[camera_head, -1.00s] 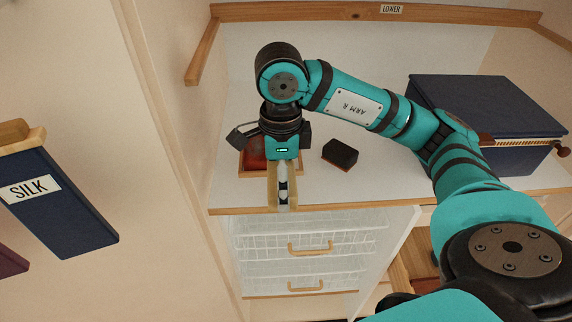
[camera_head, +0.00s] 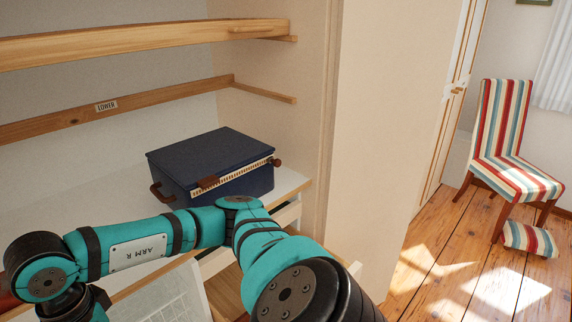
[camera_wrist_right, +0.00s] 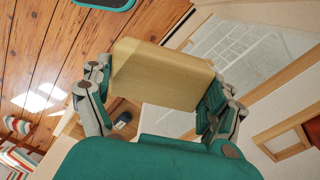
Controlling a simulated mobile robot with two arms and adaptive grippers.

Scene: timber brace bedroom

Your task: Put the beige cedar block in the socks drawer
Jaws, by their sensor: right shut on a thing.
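The beige cedar block (camera_wrist_right: 160,75) is between the fingers of my right gripper (camera_wrist_right: 155,88) in the right wrist view. The gripper is shut on it, and the block's broad pale face shows. No label naming the socks drawer is readable. An open wooden compartment (camera_head: 229,300) shows partly behind my right arm. My left gripper is in neither current view.
A dark blue box (camera_head: 225,165) with brown handles stands on the white counter. A shelf rail labelled LOWER (camera_head: 106,106) runs above.

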